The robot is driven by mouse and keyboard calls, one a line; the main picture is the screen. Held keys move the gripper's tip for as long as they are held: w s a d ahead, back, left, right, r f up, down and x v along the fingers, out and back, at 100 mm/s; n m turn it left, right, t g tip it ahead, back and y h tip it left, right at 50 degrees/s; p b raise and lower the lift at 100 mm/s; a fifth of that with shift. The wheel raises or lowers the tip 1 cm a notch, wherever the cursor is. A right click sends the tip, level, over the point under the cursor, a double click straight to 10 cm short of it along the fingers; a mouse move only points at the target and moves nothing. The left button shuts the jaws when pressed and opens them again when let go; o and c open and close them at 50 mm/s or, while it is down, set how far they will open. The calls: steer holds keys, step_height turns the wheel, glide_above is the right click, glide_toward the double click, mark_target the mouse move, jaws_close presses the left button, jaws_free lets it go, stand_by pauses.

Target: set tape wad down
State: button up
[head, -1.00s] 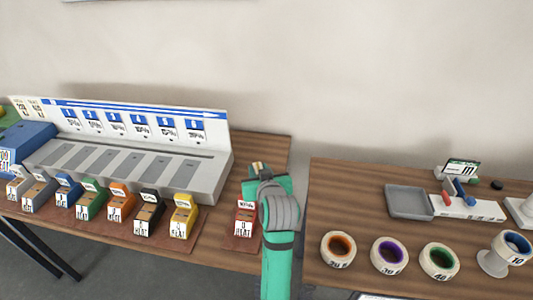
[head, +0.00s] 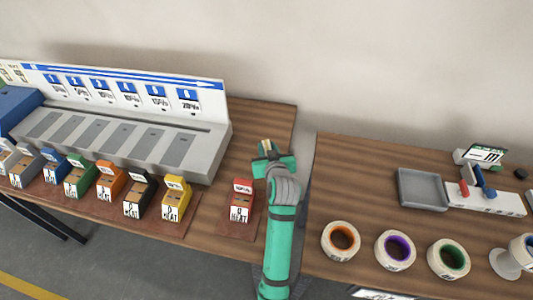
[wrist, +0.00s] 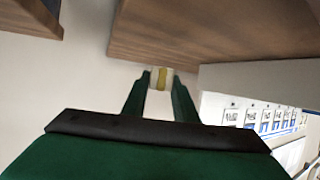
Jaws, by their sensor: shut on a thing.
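My gripper (head: 266,152) is above the gap-side end of the left table in the head view, just behind and right of the red box. In the wrist view my gripper (wrist: 161,80) is shut on the tape wad (wrist: 163,76), a small pale piece with a yellow band between the fingertips. In the head view the wad is too small to tell clearly from the fingertips.
The left wooden table (head: 262,120) holds a grey slotted rack (head: 160,140), a row of coloured boxes and a red box (head: 241,205). A narrow gap separates it from the right table (head: 345,190), which holds a grey tray (head: 422,188) and several tape rolls (head: 341,240).

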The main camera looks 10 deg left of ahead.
steer(key=shift+f, duration=1.95)
steer(key=shift+f, duration=0.15)
steer(key=o, duration=1)
steer(key=shift+o, duration=0.2)
